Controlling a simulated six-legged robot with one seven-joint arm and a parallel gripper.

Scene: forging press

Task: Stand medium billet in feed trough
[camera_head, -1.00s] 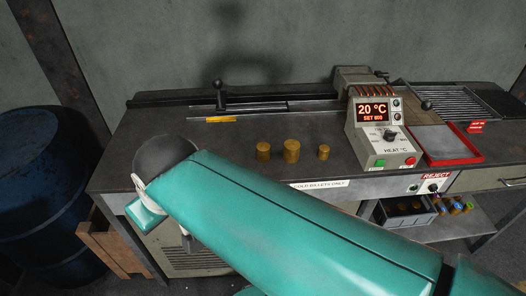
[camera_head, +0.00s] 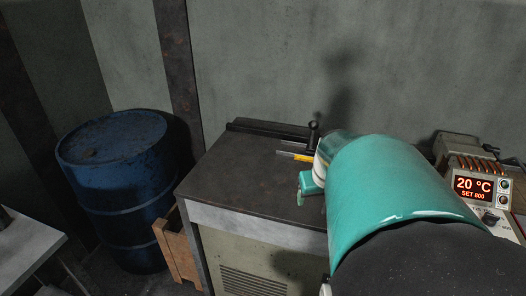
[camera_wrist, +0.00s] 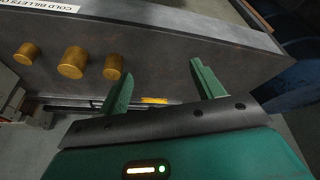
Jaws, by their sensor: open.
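Three brass-coloured billets stand upright on the bench in the wrist view, which shows the bench upside down. The middle one is the largest. The one nearest my gripper (camera_wrist: 162,70) appears to be the medium billet (camera_wrist: 113,67). My gripper is open and empty, its two green fingers apart over the bench, to the right of the billets in that view. A metal channel with a black-knobbed lever (camera_head: 313,135), apparently the feed trough, lies at the back of the bench beside a yellow strip (camera_head: 303,157). My arm hides the billets and part of the channel in the head view.
The bench's left end (camera_head: 245,180) is bare. A heater box (camera_head: 478,188) reads 20 °C, set 600, at the right. A blue drum (camera_head: 120,190) and a wooden crate (camera_head: 178,248) stand left of the bench. A pale table (camera_head: 25,250) shows at the lower left.

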